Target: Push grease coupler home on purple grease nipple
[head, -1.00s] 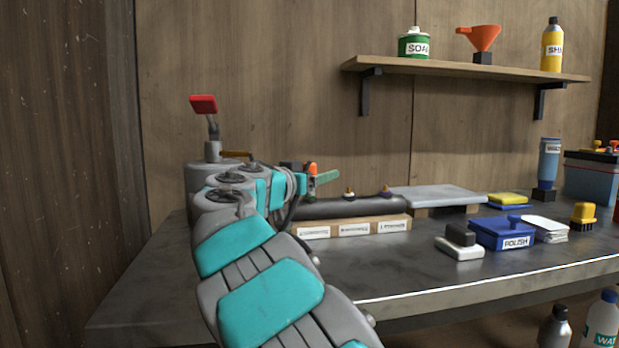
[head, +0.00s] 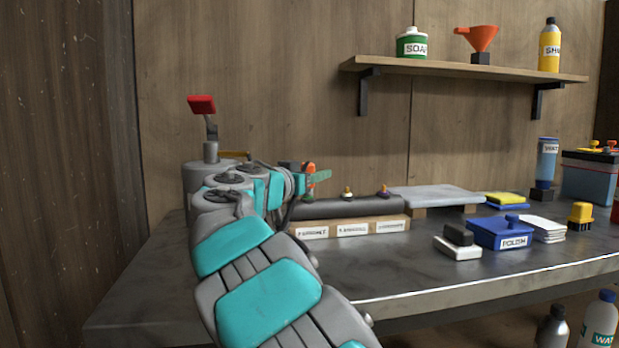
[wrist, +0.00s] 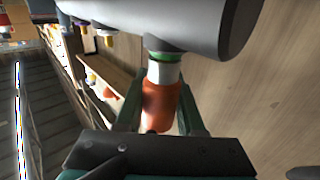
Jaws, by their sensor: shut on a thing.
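My gripper (wrist: 160,88) is shut on the orange grease coupler (wrist: 160,103), which also shows in the head view (head: 309,168). The wrist view is turned over, so the dark grey tube (wrist: 185,18) is at the top. The coupler's silver end meets a green-ringed fitting (wrist: 165,57) on the tube; I cannot tell how fully it is seated. The purple grease nipple (head: 383,191) stands free farther right along the tube (head: 340,208), apart from my gripper. A white-ringed nipple (head: 347,193) stands between them.
A labelled wooden block (head: 350,229) supports the tube. A grey cylinder with a red-topped lever (head: 202,104) stands behind my arm. A grey slab (head: 437,196), a blue polish box (head: 500,233) and a black-and-white block (head: 458,246) lie to the right. Space above the tube is clear.

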